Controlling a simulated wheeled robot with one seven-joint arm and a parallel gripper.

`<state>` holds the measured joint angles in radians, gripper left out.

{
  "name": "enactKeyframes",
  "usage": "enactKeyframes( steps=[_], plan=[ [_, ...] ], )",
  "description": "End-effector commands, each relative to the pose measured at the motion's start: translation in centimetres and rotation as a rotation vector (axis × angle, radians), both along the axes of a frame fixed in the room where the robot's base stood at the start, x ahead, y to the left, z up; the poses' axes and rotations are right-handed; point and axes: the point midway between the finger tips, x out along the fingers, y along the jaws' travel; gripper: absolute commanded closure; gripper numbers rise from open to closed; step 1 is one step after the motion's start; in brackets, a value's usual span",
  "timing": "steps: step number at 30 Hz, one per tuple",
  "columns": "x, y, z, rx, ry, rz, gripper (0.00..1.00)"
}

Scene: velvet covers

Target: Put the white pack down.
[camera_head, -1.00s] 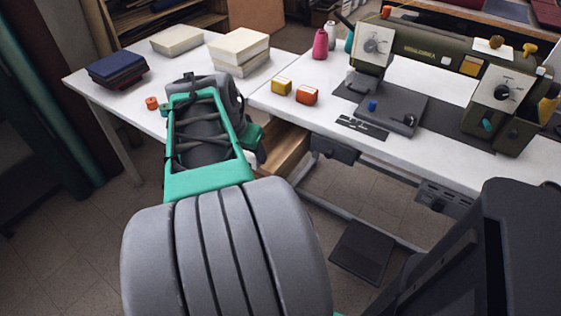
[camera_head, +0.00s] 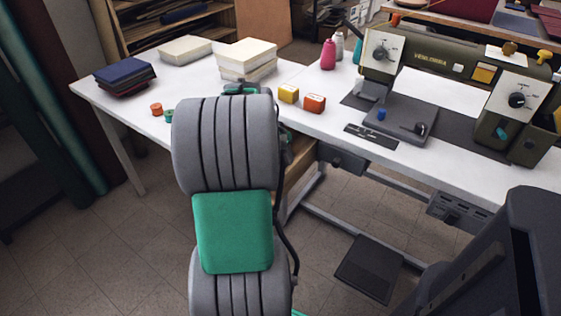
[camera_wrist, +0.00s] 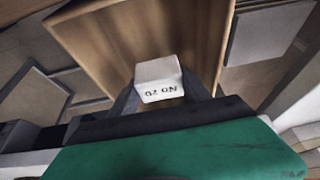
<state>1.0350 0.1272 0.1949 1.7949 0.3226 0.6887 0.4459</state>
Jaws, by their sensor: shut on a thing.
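The white pack (camera_wrist: 158,70) shows in the wrist view, a small pale block with dark "No 20" lettering upside down. My gripper (camera_wrist: 160,92) is shut on it, one dark finger on each side. Behind the pack in that view is the open wooden drawer (camera_wrist: 105,38), with its bare brown boards around it. I cannot tell how far the pack is from the drawer floor. In the head view my arm hides the gripper and the pack; a strip of the wooden drawer (camera_head: 297,168) shows under the table's front edge.
The white table (camera_head: 215,82) holds cream blocks (camera_head: 247,60), dark blue folded cloth (camera_head: 124,72), yellow (camera_head: 289,93) and orange (camera_head: 314,103) packs, and small spools (camera_head: 156,109). A sewing machine (camera_head: 430,62) stands at right. A pedal (camera_head: 368,268) lies on the floor.

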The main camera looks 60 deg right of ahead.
Motion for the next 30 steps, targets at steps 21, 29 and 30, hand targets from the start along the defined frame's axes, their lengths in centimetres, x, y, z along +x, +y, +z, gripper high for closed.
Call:
enactKeyframes(
  steps=[21,29,30],
  plan=[
    [0.1,-0.3,-3.8,0.0,0.0,0.0,0.33],
    [0.1,-0.3,-3.8,0.001,0.001,0.001,0.23],
    [0.1,-0.3,-3.8,0.001,0.001,0.001,0.23]
  ],
)
